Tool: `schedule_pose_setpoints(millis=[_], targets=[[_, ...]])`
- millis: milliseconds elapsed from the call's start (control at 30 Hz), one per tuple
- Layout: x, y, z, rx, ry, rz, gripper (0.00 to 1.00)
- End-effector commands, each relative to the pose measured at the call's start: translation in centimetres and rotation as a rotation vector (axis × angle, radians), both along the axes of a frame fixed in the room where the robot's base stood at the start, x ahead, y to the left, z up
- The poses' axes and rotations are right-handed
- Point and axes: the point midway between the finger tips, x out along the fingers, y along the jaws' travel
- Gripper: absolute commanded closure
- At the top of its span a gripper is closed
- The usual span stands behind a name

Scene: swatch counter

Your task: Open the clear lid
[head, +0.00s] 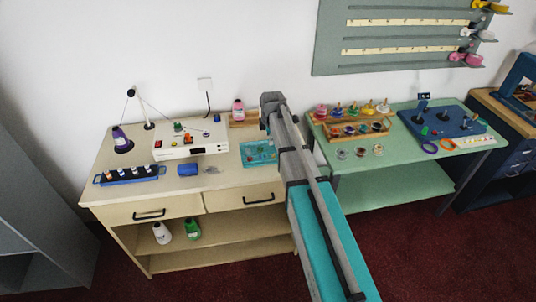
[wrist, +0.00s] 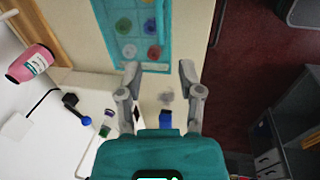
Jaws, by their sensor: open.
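A flat teal case (head: 258,153) lies on the right part of the cream counter top in the head view. It also shows at the top of the wrist view (wrist: 113,38), where several coloured round swatches show inside it. Its clear lid (wrist: 140,38) appears to lie flat over them, though it is hard to see. A light teal bar (wrist: 160,22), perhaps its handle, runs along the case's right side. My gripper (wrist: 160,70) is open and empty, its fingertips just short of the case's near edge in the picture. The head view does not show my fingers clearly.
A green table (head: 400,155) stands to the right.

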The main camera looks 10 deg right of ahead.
Motion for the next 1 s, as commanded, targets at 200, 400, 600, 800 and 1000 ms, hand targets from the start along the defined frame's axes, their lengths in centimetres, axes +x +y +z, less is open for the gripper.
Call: schedule_pose_setpoints(millis=[200,400,600,800,1000], targets=[[0.4,0.0,-2.1,0.000,0.000,0.001,0.52],[0.7,0.1,-3.7,0.000,0.000,0.001,0.52],[1.0,0.1,-5.2,0.000,0.000,0.001,0.52],[1.3,0.1,-6.8,0.000,0.000,0.001,0.52],[1.6,0.1,-8.0,0.000,0.000,0.001,0.52]])
